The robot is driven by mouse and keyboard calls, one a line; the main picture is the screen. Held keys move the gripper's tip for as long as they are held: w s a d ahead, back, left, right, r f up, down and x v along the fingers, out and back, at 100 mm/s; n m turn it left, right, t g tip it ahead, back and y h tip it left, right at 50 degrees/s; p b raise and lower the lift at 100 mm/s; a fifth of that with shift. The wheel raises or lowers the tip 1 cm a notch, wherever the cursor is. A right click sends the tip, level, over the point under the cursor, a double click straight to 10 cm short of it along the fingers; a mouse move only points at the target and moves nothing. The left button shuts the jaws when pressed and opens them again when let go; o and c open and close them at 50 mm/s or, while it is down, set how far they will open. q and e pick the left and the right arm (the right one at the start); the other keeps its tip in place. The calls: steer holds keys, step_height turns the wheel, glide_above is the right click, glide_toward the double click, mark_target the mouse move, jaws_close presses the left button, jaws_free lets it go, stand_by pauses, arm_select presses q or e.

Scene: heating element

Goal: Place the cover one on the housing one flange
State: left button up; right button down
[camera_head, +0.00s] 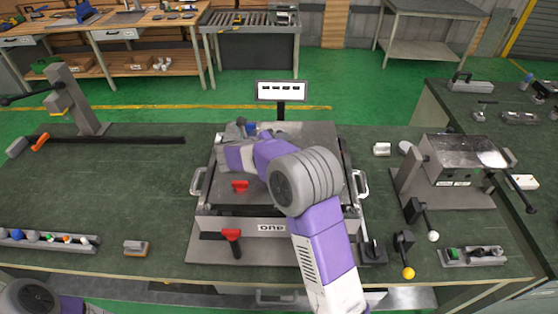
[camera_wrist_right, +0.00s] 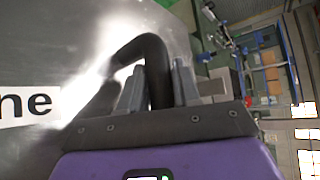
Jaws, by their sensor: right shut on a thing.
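My right gripper (camera_wrist_right: 158,84) is shut on a curved black handle (camera_wrist_right: 150,46) in the right wrist view. The handle stands on a shiny grey metal plate (camera_wrist_right: 60,50) with a label ending in "ne", which appears to be cover one. In the head view my right arm reaches over the metal housing (camera_head: 255,225) at the middle of the bench, with the gripper (camera_head: 238,131) at its far left part. The arm hides much of the housing top, so I cannot tell whether the cover touches the flange. My left gripper is out of view.
A lever press (camera_head: 80,105) is at left, a metal box fixture (camera_head: 455,165) at right. A parts rail (camera_head: 45,240) lies front left. The bench left of the housing is mostly clear.

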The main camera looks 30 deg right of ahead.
steer(key=shift+f+b, duration=0.6)
steer(key=shift+f, duration=2.2)
steer(key=c, duration=0.8)
jaws_free()
steer(key=shift+s, duration=0.1)
steer(key=shift+a, duration=0.1)
steer(key=p+v, duration=0.1)
steer(key=v, duration=1)
steer(key=shift+s+a+r, duration=0.1)
steer(key=shift+a+r, duration=0.05)
steer(key=shift+a, duration=0.25)
steer(key=shift+r+p, duration=0.1)
steer(key=shift+p, duration=0.2)
